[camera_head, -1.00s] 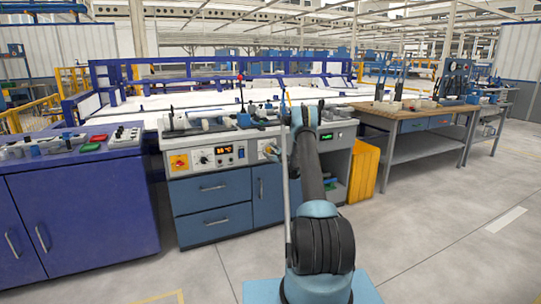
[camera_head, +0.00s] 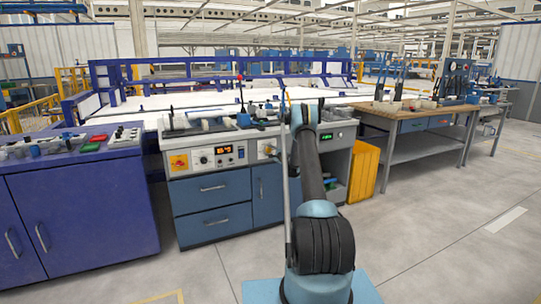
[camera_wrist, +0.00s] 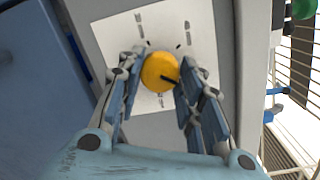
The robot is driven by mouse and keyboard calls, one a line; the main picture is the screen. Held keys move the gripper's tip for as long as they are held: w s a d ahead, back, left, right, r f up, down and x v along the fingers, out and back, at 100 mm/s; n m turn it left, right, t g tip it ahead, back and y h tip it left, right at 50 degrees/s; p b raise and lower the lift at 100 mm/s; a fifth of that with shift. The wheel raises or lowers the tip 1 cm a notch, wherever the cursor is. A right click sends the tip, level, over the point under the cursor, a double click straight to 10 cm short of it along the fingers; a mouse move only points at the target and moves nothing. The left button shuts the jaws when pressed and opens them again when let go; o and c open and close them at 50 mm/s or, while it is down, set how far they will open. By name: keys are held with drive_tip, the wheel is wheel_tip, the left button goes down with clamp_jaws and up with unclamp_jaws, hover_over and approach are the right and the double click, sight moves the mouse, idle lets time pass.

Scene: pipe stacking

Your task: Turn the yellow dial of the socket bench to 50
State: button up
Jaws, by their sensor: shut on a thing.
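The socket bench (camera_head: 212,228) has a light control panel over blue drawers and stands in the middle of the head view. The yellow dial (camera_wrist: 160,74) is round with a dark pointer mark that points toward the lower right in the wrist view. It sits on a white plate (camera_wrist: 120,38) with small dark markings too blurred to read. My gripper (camera_wrist: 160,68) has a finger on each side of the dial and is shut on it. In the head view my arm hides most of the gripper.
An orange-lit display (camera_head: 224,150) and a yellow-and-red switch (camera_head: 179,162) are on the panel. A blue cabinet (camera_head: 75,225) stands left, a yellow bin (camera_head: 364,170) right of the bench, and a wooden-topped table (camera_head: 420,118) farther right. The floor in front is clear.

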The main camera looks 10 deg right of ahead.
drive_tip(key=shift+a, duration=0.15)
drive_tip(key=o, duration=1.1)
drive_tip(key=shift+c, duration=0.2)
drive_tip(key=shift+s, duration=0.1)
drive_tip(key=v, duration=1.1)
drive_tip(key=shift+s+d, duration=0.25)
drive_tip(key=shift+s, duration=0.1)
